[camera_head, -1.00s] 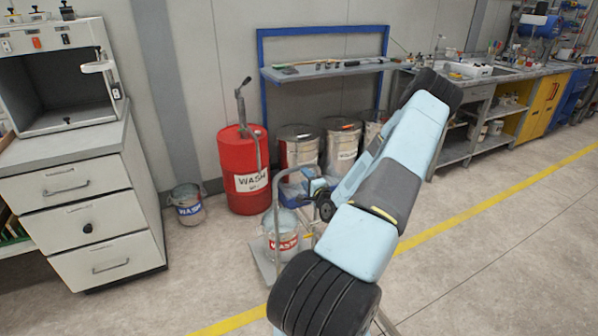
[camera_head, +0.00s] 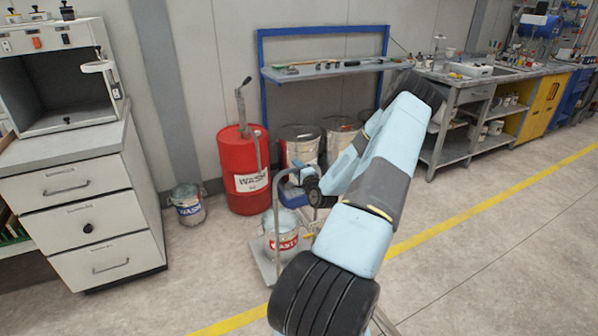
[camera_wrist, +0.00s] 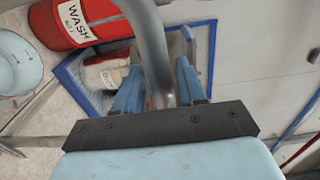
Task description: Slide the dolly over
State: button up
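The dolly is a low grey platform cart (camera_head: 262,262) with an upright bent-tube handle (camera_head: 275,215), standing on the floor left of my arm. A pail with a red label (camera_head: 281,243) stands on it. My gripper (camera_head: 306,178) is at the top of the handle. In the wrist view, the grey handle tube (camera_wrist: 150,45) runs down between the two blue fingers of my gripper (camera_wrist: 161,75). The fingers look open, with a gap on the right of the tube; contact is unclear. My arm hides part of the dolly's right side.
A small pail (camera_head: 188,204) and a drawer cabinet (camera_head: 82,215) are on the left. Open floor (camera_head: 480,250) lies right, with a yellow line (camera_head: 440,235).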

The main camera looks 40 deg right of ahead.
grip_shut()
jog(key=shift+s+f, duration=0.1)
jog(key=shift+f, duration=0.05)
dwell(0.9)
